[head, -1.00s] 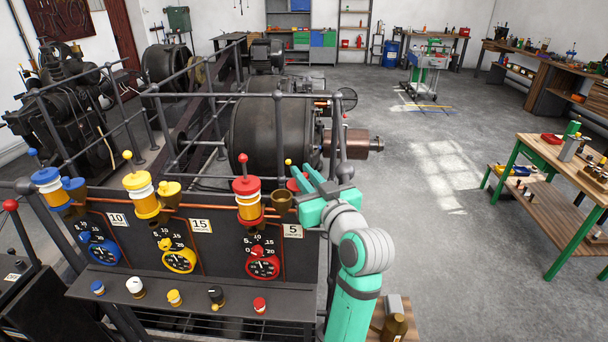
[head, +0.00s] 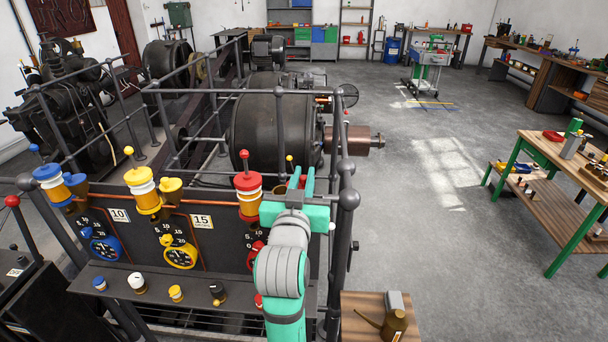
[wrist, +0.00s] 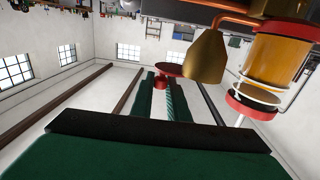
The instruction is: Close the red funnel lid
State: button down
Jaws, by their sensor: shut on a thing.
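The red funnel lid (wrist: 168,70) shows in the wrist view as a red disc between my fingertips, just left of the brass funnel (wrist: 205,57). It is beside the funnel; I cannot tell whether they touch. My gripper (head: 301,173) is shut on the lid at the right end of the oiler panel; its fingers also show in the wrist view (wrist: 166,80). In the head view my gripper and wrist hide the lid and most of the funnel. The red-capped oiler (head: 248,184) stands just left of my gripper; its amber glass (wrist: 280,58) shows in the wrist view.
Yellow (head: 142,180) and blue (head: 49,180) oilers stand further left on the panel. A railing post (head: 347,200) rises close right of my gripper. A dynamo (head: 270,130) lies behind. A small wooden table (head: 360,312) with an oil can (head: 393,325) stands at front right.

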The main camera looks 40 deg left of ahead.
aim_at(301, 179)
jog(key=m+h, duration=0.1)
jog(key=s+m+t+h, duration=0.1)
jog(key=h, duration=0.1)
jog(key=m+h, duration=0.1)
jog(key=shift+s+a+t, duration=0.2)
jog(key=shift+s+t, duration=0.05)
jog(key=shift+t, duration=0.15)
jog(key=shift+s+a+m+h, duration=0.1)
jog(key=shift+s+m+h, duration=0.15)
jog(key=shift+m+h, duration=0.7)
jog(key=shift+s+m+h, duration=0.3)
jog(key=shift+m+h, duration=0.15)
jog(key=shift+h, duration=0.95)
jog(key=shift+s+a+m+h, duration=0.1)
jog(key=shift+s+m+h, duration=0.15)
jog(key=shift+m+h, duration=0.7)
jog(key=shift+d+h, duration=0.1)
jog(key=shift+h, duration=0.4)
jog(key=c, duration=1.7)
grip_release()
jog(key=shift+s, duration=0.15)
jog(key=s, duration=0.3)
jog(key=s+a, duration=0.1)
jog(key=s, duration=0.3)
jog(key=s+a, duration=0.1)
jog(key=s, duration=0.2)
jog(key=shift+s, duration=0.25)
jog(key=shift+d+f, duration=0.1)
